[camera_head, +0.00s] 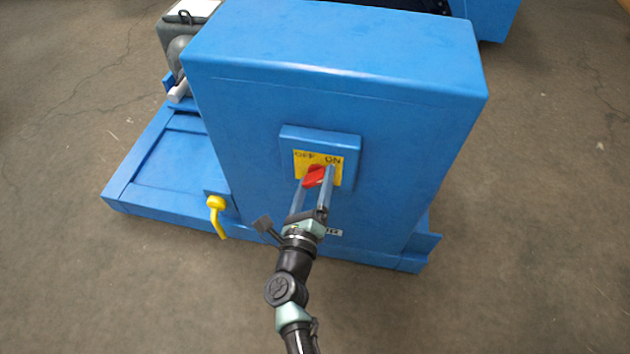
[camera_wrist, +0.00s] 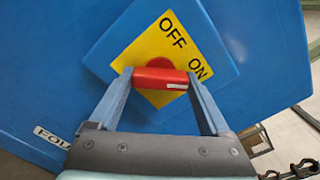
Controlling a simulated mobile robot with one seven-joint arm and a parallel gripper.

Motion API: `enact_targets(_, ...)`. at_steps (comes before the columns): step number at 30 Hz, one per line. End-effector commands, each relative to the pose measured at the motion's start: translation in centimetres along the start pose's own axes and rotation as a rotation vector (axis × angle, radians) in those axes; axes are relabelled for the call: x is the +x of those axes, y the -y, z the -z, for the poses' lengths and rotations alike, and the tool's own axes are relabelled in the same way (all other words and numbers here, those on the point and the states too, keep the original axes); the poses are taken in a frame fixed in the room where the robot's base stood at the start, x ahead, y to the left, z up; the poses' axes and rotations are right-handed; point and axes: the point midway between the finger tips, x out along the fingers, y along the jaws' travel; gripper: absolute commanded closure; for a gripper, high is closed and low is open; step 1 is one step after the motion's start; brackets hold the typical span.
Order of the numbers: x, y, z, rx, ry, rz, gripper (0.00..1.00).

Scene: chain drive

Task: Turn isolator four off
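The isolator has a red handle (camera_head: 314,177) on a yellow OFF/ON plate (camera_head: 334,173), on the front of the blue housing. In the wrist view the handle (camera_wrist: 160,78) lies lengthwise between my fingertips, and its white-marked end points towards ON. A label (camera_wrist: 50,138) at lower left reads "FOU", the rest hidden by my gripper. My gripper (camera_head: 312,190) is at the handle. Its fingers (camera_wrist: 160,80) stand apart, one by each end of the handle. I cannot tell whether they press on it.
The blue housing (camera_head: 330,60) stands on a blue base (camera_head: 160,165). A yellow lever (camera_head: 217,208) sticks out to the left of the housing, and a grey motor (camera_head: 180,55) is behind it. Bare concrete floor (camera_head: 540,200) lies to the right and in front.

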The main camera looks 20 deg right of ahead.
Motion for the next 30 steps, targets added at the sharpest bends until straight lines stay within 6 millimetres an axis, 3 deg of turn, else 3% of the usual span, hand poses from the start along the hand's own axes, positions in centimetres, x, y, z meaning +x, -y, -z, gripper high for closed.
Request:
enact_targets(1, -0.02, 0.0, -0.01, 0.0, 0.0, 0.0, 0.45)
enact_targets(6, -0.03, 0.0, -0.02, 0.0, 0.0, 0.0, 0.74)
enact_targets(17, -0.04, 0.07, -0.13, -0.065, 0.001, 0.0, 0.74)
enact_targets(30, -0.04, 0.17, -0.26, -0.415, 0.001, -0.001, 0.74)
